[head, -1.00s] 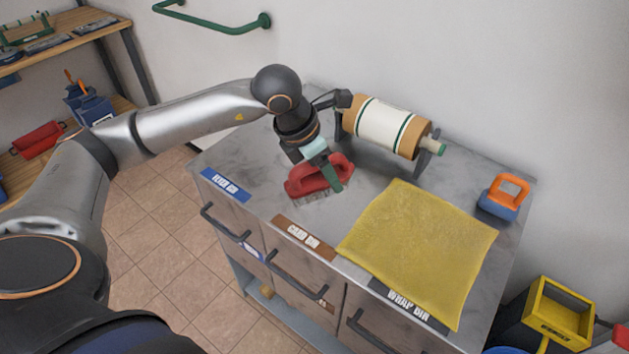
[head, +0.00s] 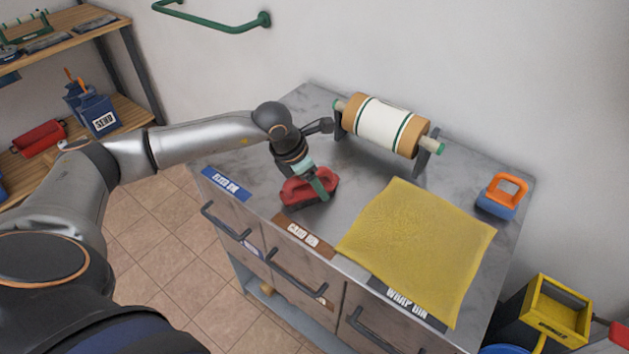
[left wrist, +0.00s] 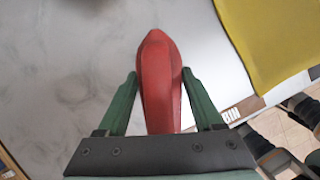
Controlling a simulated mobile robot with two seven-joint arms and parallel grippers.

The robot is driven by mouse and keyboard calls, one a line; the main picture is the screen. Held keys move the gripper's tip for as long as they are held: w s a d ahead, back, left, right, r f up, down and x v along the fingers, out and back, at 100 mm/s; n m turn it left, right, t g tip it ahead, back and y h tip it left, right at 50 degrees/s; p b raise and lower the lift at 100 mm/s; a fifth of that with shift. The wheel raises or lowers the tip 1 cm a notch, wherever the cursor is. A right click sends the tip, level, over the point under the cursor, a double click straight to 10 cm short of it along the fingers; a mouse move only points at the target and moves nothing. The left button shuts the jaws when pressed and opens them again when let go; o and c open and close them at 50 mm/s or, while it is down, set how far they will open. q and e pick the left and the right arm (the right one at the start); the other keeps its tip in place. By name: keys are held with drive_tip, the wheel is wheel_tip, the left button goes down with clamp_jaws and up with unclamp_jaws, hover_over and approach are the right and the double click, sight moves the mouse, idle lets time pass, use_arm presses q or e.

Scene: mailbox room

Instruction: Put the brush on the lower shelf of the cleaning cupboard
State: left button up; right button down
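The red brush (head: 294,191) is at the front left part of the grey counter, behind the blue and brown bin labels. My left gripper (head: 323,190) reaches down over it from above, with its green fingers on both sides of the red handle. In the left wrist view the handle (left wrist: 158,85) lies between the two fingertips of the left gripper (left wrist: 160,75), which press close to its sides. The bristles are mostly hidden now. The brush looks low over the counter; I cannot tell whether it touches. My right gripper is not in view. I see no cleaning cupboard.
A paper roll on a stand (head: 390,125) is at the back of the counter (head: 360,178). A yellow cloth (head: 420,245) covers the front right. A blue block with an orange handle (head: 500,198) sits at the right. Wooden shelves (head: 70,50) stand at far left.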

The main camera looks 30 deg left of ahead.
use_arm(q)
drive_tip(key=o, duration=0.5)
drive_tip(key=shift+c, duration=0.2)
